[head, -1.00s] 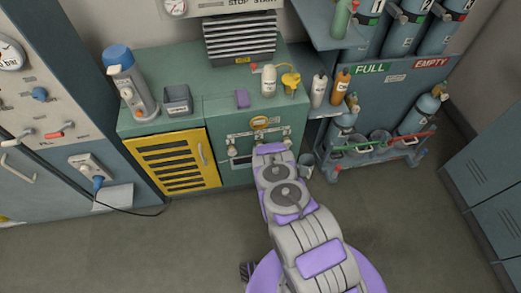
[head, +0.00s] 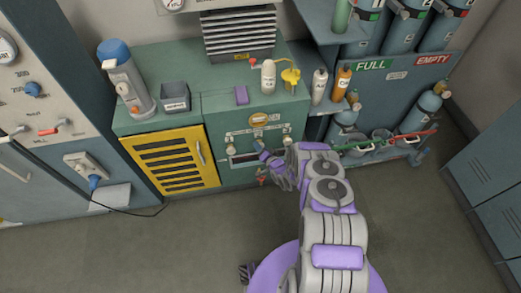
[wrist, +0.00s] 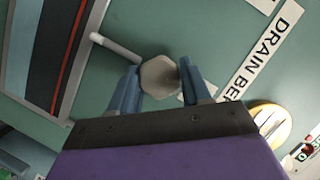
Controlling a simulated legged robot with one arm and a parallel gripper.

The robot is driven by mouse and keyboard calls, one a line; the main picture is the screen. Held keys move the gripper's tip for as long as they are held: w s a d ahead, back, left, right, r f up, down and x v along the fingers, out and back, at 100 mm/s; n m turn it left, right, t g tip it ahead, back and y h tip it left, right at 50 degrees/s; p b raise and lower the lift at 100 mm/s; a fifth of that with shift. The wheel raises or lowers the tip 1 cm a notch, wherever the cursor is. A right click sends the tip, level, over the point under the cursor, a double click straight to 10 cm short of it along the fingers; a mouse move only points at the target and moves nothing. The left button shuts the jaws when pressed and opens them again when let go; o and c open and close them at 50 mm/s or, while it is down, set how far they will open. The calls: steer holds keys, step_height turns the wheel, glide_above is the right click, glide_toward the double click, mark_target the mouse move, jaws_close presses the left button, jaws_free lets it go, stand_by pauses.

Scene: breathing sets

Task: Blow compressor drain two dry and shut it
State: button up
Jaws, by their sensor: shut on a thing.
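My gripper (wrist: 160,88) is at the front of the green compressor cabinet. In the wrist view its two blue fingers are shut on a pale, many-sided drain knob (wrist: 160,74). A pale rod (wrist: 115,47) runs up-left from near the held knob. A white label (wrist: 262,55) beside it reads "DRAIN BE", cut off. I cannot read which drain number this is.
The cabinet top (head: 213,105) carries a blue-capped flask (head: 125,78), a grey bin (head: 175,97), a purple block (head: 242,95) and bottles. A yellow louvred door (head: 170,162) is left of the panel. The floor in front is open.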

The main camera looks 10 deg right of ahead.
steer(key=shift+f+m, duration=0.15)
steer(key=shift+m, duration=0.25)
steer(key=shift+s, duration=0.1)
steer(key=o, duration=1.1)
steer(key=shift+c, duration=0.2)
steer(key=shift+d, duration=0.1)
steer(key=p+v, duration=0.4)
steer(key=v, duration=1.3)
steer(key=shift+d+f, duration=0.2)
steer(key=shift+s, duration=0.1)
